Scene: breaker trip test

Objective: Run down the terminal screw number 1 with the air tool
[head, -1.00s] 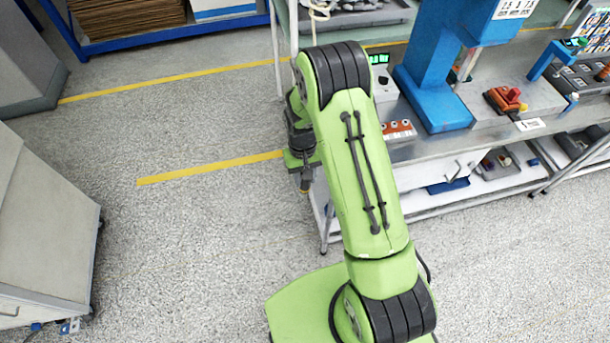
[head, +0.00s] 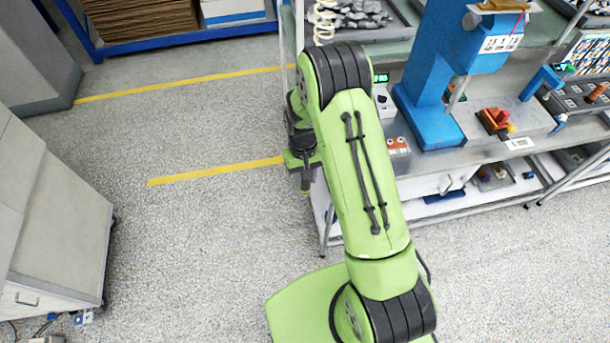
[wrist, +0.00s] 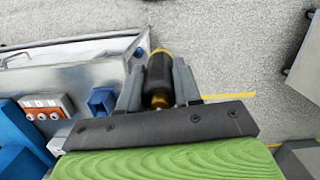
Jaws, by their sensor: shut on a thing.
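The air tool (wrist: 160,72), black with a brass-coloured end, is held between the two grey fingers of my gripper (wrist: 158,88) in the wrist view. In the head view my gripper (head: 303,166) hangs beside the bench's left end, over the floor, and the tool's lower end (head: 305,186) points down. Much of the gripper is hidden behind my green arm there. I cannot make out terminal screw number 1 in either view.
A blue press (head: 425,105) stands on the bench, with an orange-red part (head: 492,119) to its right. A grey cabinet (head: 55,215) stands at left. The floor between is clear.

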